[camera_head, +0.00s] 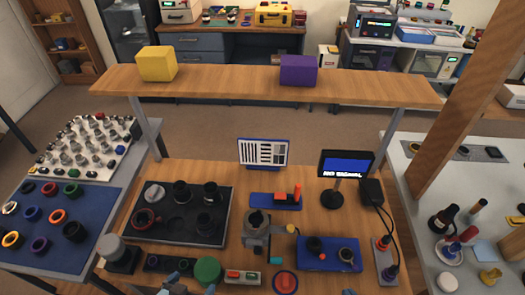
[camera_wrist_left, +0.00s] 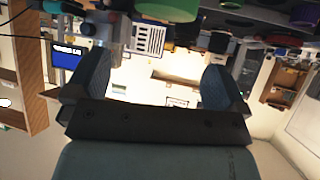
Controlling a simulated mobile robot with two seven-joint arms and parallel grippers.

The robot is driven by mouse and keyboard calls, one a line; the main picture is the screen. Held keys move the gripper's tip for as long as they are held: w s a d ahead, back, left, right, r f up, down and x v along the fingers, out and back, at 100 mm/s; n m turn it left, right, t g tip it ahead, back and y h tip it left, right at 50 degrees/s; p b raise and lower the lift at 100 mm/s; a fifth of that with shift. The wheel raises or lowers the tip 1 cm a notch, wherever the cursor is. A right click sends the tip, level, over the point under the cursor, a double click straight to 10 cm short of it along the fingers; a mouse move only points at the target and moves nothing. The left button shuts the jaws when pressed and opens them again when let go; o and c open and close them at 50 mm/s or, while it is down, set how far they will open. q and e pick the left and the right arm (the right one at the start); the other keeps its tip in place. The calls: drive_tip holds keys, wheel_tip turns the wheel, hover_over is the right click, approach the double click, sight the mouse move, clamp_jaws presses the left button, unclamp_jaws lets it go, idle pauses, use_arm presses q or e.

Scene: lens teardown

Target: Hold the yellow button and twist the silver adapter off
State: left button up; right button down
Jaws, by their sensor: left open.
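A grey clamp stand (camera_head: 257,238) stands near the middle of the bench. The silver adapter appears to be the round metal piece (camera_head: 257,218) on top of it. The stand also shows, inverted, in the left wrist view (camera_wrist_left: 108,30). My left gripper (camera_head: 172,289) is at the bottom edge, in front of and left of the stand. In the left wrist view it is open and empty (camera_wrist_left: 157,75). A pale blue tip at the bottom edge, likely my right gripper (camera_head: 348,292), is mostly cut off.
A green round piece (camera_head: 208,270) stands close to my left gripper. A dark tray (camera_head: 150,235) with lens parts lies left of the stand, a blue mat (camera_head: 325,262) right. A monitor (camera_head: 346,166) stands behind. A wooden shelf (camera_head: 230,84) spans above the bench.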

use_arm(q)
drive_tip(key=w+d+r+n+g+h+b, duration=0.25)
drive_tip(key=w+d+r, duration=0.25)
drive_tip(key=w+d, duration=0.3)
use_arm(e)
wheel_tip(320, 180, up, 4)
use_arm(q)
wheel_tip(320, 180, up, 4)
drive_tip(key=n+g+y+b, duration=0.2)
drive_tip(key=n+g, duration=0.2)
drive_tip(key=g, duration=0.2)
hover_over(257, 223)
drive_tip(key=s, duration=0.3)
drive_tip(key=shift+w+d+r, duration=0.1)
drive_tip(key=shift+w+d, duration=0.1)
drive_tip(key=shift+d, duration=0.15)
wheel_tip(257, 223, up, 5)
drive_tip(key=w+n+g+y+b, duration=0.2)
drive_tip(key=w+y, duration=0.1)
drive_tip(key=y, duration=0.1)
drive_tip(key=shift+n+g+h, duration=0.25)
drive_tip(key=f, duration=1.2)
drive_tip(key=shift+s+a+f, duration=0.1)
drive_tip(key=shift+s+a, duration=0.05)
drive_tip(key=shift+a, duration=0.25)
use_arm(e)
wheel_tip(257, 223, down, 4)
drive_tip(key=shift+f, duration=0.25)
use_arm(q)
drive_tip(key=c, duration=0.9)
